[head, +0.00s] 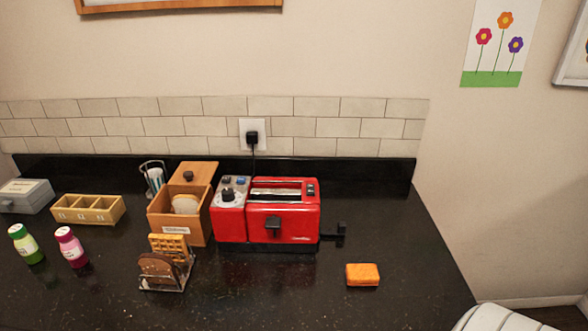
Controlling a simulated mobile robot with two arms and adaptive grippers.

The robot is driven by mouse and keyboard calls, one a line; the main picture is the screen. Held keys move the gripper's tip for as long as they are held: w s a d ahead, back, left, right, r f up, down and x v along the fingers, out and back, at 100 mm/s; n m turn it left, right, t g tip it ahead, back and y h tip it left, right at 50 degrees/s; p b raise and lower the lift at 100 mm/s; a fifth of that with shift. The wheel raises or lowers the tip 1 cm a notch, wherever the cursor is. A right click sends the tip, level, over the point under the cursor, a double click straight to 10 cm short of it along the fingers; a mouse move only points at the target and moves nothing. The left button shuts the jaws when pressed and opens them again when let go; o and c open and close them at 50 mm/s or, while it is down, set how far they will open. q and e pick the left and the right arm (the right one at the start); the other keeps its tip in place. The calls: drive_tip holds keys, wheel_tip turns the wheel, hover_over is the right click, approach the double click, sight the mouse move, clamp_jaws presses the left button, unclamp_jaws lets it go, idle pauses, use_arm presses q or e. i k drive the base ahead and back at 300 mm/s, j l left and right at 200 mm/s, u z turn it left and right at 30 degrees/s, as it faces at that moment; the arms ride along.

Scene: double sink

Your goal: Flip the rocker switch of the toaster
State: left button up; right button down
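The red toaster (284,213) stands on the dark counter, with a slot on top and a black lever on its front. A silver control panel (230,191) with a dark knob and small blue buttons tops the red section at its left. A small dark switch-like part (311,189) sits at the top right of the toaster; I cannot tell which control is the rocker switch or how it is set. A black piece (334,232) sticks out at the toaster's right side. Neither of my grippers is in view.
An open wooden box (179,227) stands left of the toaster, with a rack of bread and waffle (166,266) in front. An orange sponge-like block (362,274) lies at right. Two bottles (70,246) and a divided tray (88,210) are at left. The front middle counter is clear.

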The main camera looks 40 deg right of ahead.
sight(310, 187)
drive_tip(key=k+l, duration=0.1)
drive_tip(key=l, duration=0.3)
drive_tip(key=k+l+u, duration=0.1)
drive_tip(key=l, duration=0.25)
drive_tip(key=k+l, duration=0.15)
drive_tip(key=l, duration=0.25)
drive_tip(key=k+l+u, duration=0.1)
drive_tip(key=l, duration=0.25)
